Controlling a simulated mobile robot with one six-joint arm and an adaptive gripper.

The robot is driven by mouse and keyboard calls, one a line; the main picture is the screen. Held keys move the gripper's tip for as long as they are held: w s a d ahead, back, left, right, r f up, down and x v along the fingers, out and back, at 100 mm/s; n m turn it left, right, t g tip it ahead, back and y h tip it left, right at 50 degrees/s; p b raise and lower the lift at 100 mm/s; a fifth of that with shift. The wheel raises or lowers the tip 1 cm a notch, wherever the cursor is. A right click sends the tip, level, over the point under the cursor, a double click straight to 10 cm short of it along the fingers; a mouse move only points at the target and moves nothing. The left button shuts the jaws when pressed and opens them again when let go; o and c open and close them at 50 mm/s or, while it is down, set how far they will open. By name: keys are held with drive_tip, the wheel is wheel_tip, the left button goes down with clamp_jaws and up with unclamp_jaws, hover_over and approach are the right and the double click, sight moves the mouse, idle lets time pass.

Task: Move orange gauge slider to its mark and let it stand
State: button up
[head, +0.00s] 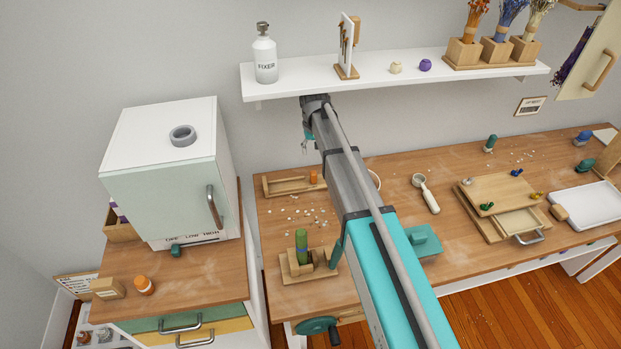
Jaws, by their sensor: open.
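The orange gauge slider (313,177) is a small upright orange piece at the right end of a long, low wooden gauge (283,188) at the back left of the bench. Its mark is too small to make out. My arm reaches from the bottom of the head view toward the wall. My gripper (305,147) is at its far end, beneath the shelf, and appears above and slightly left of the slider in the picture. It is open, and nothing shows between its fingers. My arm hides part of the bench right of the slider.
A white shelf (400,72) with a bottle (265,55) hangs above my gripper. White pellets lie in front of the gauge. A wooden stand (310,268) with a green cylinder (302,240) is nearer. A pale green oven (170,185) stands left. A scoop (426,193) lies right of my arm.

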sight(313, 173)
drive_tip(key=shift+f, duration=0.15)
wheel_tip(313, 173, down, 14)
drive_tip(key=b, duration=1.3)
drive_tip(key=shift+r+b, duration=0.25)
drive_tip(key=shift+b, duration=0.1)
clamp_jaws()
